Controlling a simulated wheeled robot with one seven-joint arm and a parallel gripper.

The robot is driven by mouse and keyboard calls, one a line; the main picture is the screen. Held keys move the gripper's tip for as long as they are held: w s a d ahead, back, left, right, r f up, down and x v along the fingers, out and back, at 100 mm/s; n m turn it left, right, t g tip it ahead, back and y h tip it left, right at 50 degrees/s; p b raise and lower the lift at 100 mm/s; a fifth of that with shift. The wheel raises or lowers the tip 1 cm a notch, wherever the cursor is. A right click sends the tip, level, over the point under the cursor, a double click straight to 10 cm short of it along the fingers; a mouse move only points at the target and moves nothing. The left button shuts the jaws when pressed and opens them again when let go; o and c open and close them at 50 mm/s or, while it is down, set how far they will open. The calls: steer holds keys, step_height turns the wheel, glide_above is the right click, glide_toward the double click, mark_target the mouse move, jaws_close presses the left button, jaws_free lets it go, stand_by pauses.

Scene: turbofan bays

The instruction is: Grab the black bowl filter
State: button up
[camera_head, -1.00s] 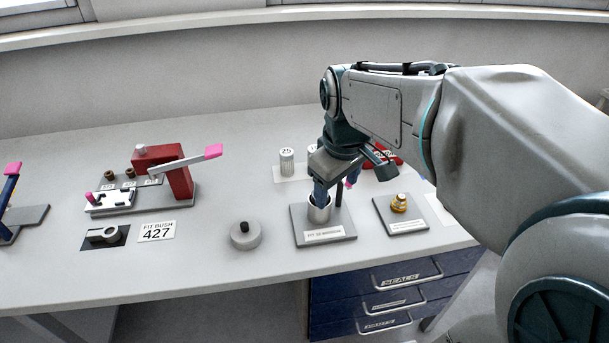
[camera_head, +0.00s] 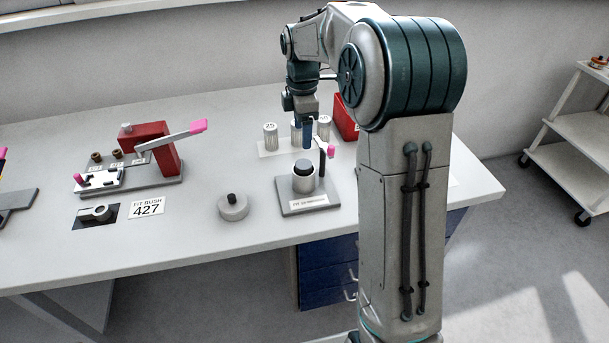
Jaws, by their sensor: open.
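A dark, black-topped piece (camera_head: 303,167) sits upright in a metallic cup (camera_head: 304,184) on a grey plate (camera_head: 322,205) labelled for a micron fit. It looks like the black bowl filter, but the label is too small to read fully. My gripper (camera_head: 302,136) is open with blue fingers pointing down, behind and above the cup and apart from it. It hangs in front of a row of pale ribbed cylinders, partly hiding the middle one (camera_head: 296,128). The left one (camera_head: 270,136) and right one (camera_head: 323,127) show.
A dark post with a pink-tipped lever (camera_head: 331,151) stands beside the cup. A round grey lid with a black knob (camera_head: 233,207) lies to the left. A red box (camera_head: 345,118) stands behind, partly hidden by my arm. A red lever press (camera_head: 160,152) stands further left.

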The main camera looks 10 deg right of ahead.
glide_above(304, 164)
steer(key=f, duration=0.4)
steer(key=shift+w+a+f, duration=0.2)
steer(key=shift+f, duration=0.05)
steer(key=shift+s+d+f+p, duration=0.1)
steer(key=shift+f+p, duration=0.25)
steer(key=shift+f, duration=1)
steer(key=shift+d+f+p, duration=0.1)
steer(key=shift+f+p, duration=0.25)
steer(key=shift+f, duration=0.95)
jaws_close()
